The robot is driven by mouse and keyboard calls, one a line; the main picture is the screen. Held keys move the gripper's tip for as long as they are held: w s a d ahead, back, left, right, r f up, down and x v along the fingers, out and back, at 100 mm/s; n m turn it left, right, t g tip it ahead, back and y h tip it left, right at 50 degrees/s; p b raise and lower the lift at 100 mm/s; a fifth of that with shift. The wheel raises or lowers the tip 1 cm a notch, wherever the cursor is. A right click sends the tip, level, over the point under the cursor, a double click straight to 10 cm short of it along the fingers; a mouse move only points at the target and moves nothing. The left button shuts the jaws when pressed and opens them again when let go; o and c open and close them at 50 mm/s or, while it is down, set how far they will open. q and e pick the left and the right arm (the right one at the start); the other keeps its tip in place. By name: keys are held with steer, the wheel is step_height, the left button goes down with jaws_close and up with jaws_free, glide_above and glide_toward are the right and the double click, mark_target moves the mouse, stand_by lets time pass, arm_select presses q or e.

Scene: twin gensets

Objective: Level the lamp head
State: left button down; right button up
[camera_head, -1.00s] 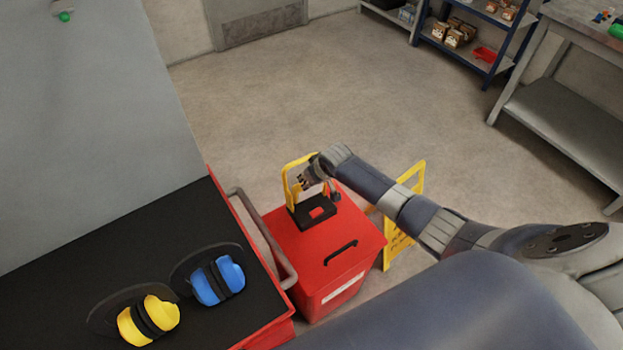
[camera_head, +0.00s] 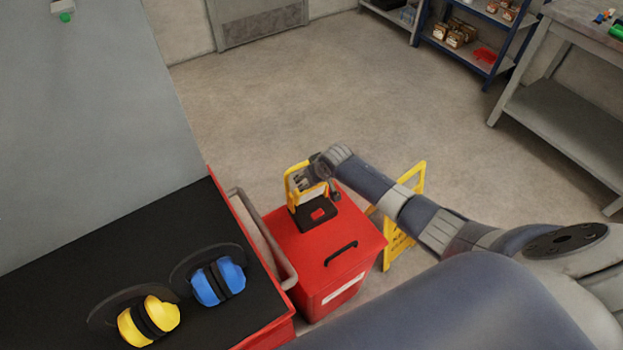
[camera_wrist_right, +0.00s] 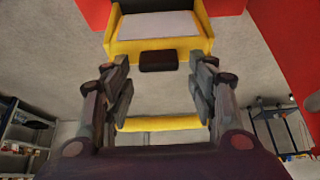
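The work lamp, with a yellow frame (camera_head: 289,186) and a black base (camera_head: 317,217), stands on a red cabinet (camera_head: 335,262). In the right wrist view the lamp head (camera_wrist_right: 158,25) shows as a yellow housing with a pale panel and a small black block (camera_wrist_right: 158,61) on its near edge. My right gripper (camera_wrist_right: 160,88) is open; its fingers are spread just short of the housing, on either side of the block. A yellow bar (camera_wrist_right: 160,123) crosses behind the fingers. In the head view my right wrist partly hides the lamp head, so its exact tilt is unclear. My left gripper is not in view.
A red cart (camera_head: 265,335) with a black top carries yellow (camera_head: 148,321) and blue ear defenders (camera_head: 219,281); its grey rail (camera_head: 262,238) runs close to the red cabinet. A yellow floor sign (camera_head: 398,240) stands behind my right arm. Floor beyond is clear.

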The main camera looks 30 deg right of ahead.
steer(key=shift+s, duration=0.15)
steer(key=v, duration=1.1)
steer(key=shift+r, duration=0.45)
steer(key=shift+s, duration=0.1)
steer(key=shift+c, duration=0.3)
